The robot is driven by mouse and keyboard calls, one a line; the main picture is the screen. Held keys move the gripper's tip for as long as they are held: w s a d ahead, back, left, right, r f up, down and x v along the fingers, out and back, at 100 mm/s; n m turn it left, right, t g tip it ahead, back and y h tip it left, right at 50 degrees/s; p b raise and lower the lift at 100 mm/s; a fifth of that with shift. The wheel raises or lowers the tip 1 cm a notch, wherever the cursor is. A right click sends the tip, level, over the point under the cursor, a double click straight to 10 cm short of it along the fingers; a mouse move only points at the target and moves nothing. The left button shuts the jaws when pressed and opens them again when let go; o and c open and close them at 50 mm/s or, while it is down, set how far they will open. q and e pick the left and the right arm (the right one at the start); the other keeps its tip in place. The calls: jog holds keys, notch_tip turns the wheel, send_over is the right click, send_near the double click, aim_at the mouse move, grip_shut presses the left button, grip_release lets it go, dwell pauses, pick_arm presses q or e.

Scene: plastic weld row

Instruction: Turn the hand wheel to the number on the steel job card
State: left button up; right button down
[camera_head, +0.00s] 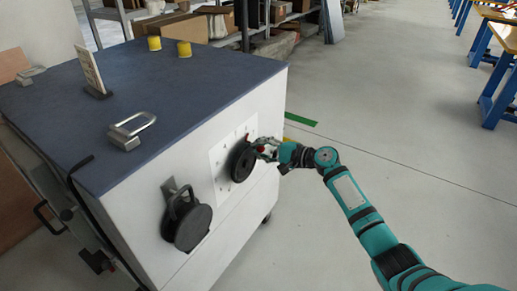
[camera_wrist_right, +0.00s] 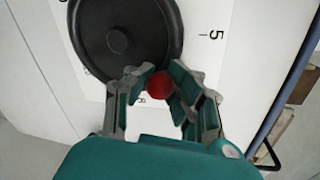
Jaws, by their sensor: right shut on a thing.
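The black hand wheel (camera_head: 243,162) sits on a white dial plate (camera_head: 219,170) on the white front of a cabinet. My right gripper (camera_head: 264,150) is at the wheel's right rim. In the right wrist view the wheel (camera_wrist_right: 122,35) fills the upper middle, and my right gripper (camera_wrist_right: 158,84) is shut on its red knob (camera_wrist_right: 159,86). A number 5 (camera_wrist_right: 213,33) shows right of the wheel; other dial marks are cut off or partly hidden. A pale upright card (camera_head: 90,68) stands on the cabinet top; its number cannot be read. My left gripper is not seen.
The cabinet's dark blue top (camera_head: 190,85) holds a steel handle-shaped piece (camera_head: 132,132) and two yellow cylinders (camera_head: 184,48). A round black part (camera_head: 188,222) juts from the front, left of the wheel. The floor (camera_head: 400,110) to the right is clear; blue-legged tables (camera_head: 497,85) stand farther off.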

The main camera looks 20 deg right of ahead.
jog(key=shift+d+f, duration=0.25)
jog(key=shift+f, duration=0.05)
jog(key=c, duration=1.1)
grip_release()
jog(key=shift+s+d+r, duration=0.1)
jog(key=shift+d, duration=0.05)
jog(key=shift+c, duration=0.2)
jog(key=shift+o, duration=0.4)
jog(key=shift+r, duration=0.1)
jog(key=v, duration=1.1)
jog(key=shift+s, duration=0.35)
jog(key=shift+d, duration=0.1)
